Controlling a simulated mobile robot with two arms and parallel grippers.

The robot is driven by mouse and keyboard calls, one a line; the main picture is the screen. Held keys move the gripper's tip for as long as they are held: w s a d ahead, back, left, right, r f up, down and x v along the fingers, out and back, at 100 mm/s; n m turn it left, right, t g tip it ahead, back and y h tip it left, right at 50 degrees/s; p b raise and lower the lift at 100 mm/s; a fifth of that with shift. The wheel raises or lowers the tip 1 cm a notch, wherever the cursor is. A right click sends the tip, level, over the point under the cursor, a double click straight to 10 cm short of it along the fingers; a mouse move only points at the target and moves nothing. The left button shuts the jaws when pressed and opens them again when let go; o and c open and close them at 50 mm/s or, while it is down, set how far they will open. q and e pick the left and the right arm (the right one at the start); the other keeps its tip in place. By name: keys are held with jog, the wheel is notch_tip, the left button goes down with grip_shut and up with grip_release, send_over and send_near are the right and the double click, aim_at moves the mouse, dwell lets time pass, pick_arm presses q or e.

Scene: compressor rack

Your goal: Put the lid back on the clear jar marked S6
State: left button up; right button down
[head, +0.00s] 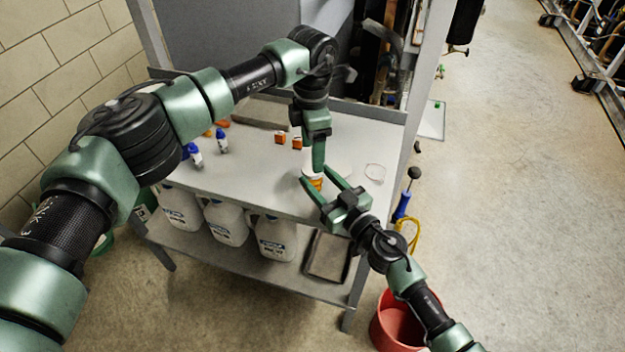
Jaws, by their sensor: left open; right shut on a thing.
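A small container with an orange band (316,184) is between the fingers of my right gripper (316,176), which is shut on it near the front edge of the grey table (265,180). Its marking cannot be read, and the fingers hide much of it. My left gripper (318,162) points down right above and behind this container. It is open, but seen edge-on, and I see nothing held in it. A clear round thin-rimmed piece (375,172) lies on the table to the right. I cannot tell whether it is the lid.
Large white jugs (227,222) and a dark tray (328,255) sit on the lower shelf. A red bucket (398,322) stands on the floor at the right front.

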pick_arm(q)
notch_tip(320, 180, up, 2)
jog(key=n, duration=0.3)
jog(key=shift+n, duration=0.3)
jog(key=n, duration=0.1)
jog(key=r+n, duration=0.1)
jog(key=n, duration=0.1)
jog(key=shift+r, duration=0.25)
jog(key=shift+f, duration=4.05)
grip_shut()
jog(key=m, duration=0.6)
jog(key=shift+m, duration=0.3)
jog(key=shift+a, duration=0.1)
